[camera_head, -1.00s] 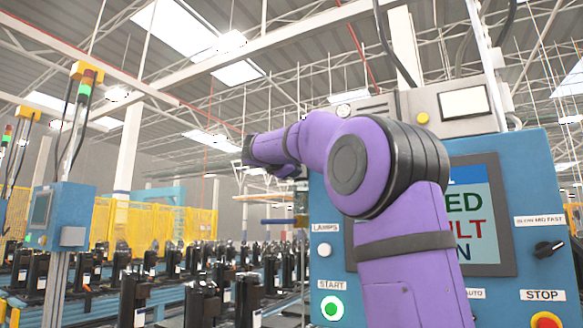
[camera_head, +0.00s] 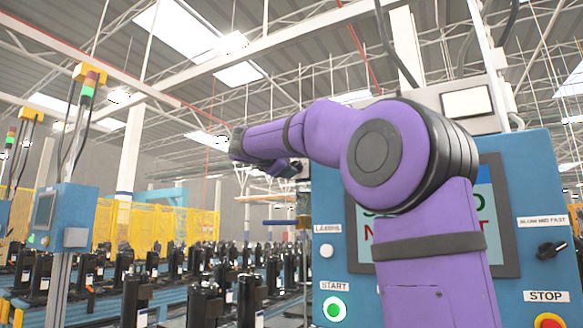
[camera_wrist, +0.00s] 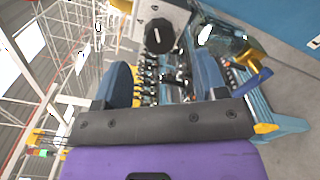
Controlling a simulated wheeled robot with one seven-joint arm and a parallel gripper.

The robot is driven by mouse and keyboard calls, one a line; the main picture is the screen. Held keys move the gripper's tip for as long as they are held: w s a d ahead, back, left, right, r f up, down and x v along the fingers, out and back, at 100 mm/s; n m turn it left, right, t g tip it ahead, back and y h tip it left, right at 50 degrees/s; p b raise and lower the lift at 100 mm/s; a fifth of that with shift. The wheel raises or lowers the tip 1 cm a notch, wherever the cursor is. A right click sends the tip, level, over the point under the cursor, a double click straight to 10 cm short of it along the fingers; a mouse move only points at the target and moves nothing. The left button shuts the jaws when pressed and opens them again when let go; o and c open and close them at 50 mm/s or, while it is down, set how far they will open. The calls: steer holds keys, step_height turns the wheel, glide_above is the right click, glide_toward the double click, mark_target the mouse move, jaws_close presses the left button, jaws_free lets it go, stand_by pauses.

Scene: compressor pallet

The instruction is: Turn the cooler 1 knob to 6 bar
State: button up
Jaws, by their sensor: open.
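In the wrist view, my gripper (camera_wrist: 162,72) is open, with its two blue-grey fingers apart and nothing between them. A black, many-sided round knob (camera_wrist: 159,36) on a pale grey plate (camera_wrist: 135,32) shows beyond the fingertips, near the top middle. It looks like a pressure knob, but no label or scale is readable, so I cannot tell whether it is cooler 1 or its setting. The fingers are apart from it. In the head view, my dark gripper (camera_head: 286,168) hangs at the far end of the purple arm, left of the blue panel, and this knob cannot be made out.
The blue control panel (camera_head: 334,270) stands at right, with a screen partly behind my arm, a green START button (camera_head: 334,309) and a black selector switch (camera_head: 551,249). Rows of black compressors (camera_head: 135,295) fill the lower left. A yellow fence (camera_head: 150,225) stands behind.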

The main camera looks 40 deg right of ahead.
steer(key=v, duration=0.5)
steer(key=shift+a, duration=0.2)
stand_by(0.3)
steer(key=s+a+f+m+y, duration=0.3)
steer(key=s+a+f+y, duration=0.2)
steer(key=s+f, duration=0.4)
steer(key=s+a+f+m+y, duration=0.3)
steer(key=s+a+f+y, duration=0.3)
steer(key=f, duration=1.3)
steer(key=s+a+f+m+y, duration=0.3)
steer(key=s+a+f+y, duration=0.3)
steer(key=s+f, duration=0.6)
step_height(320, 180, down, 3)
steer(key=shift+s+a+r+m+g, duration=0.15)
steer(key=shift+s+a+m+g, duration=0.15)
steer(key=shift+a, duration=0.35)
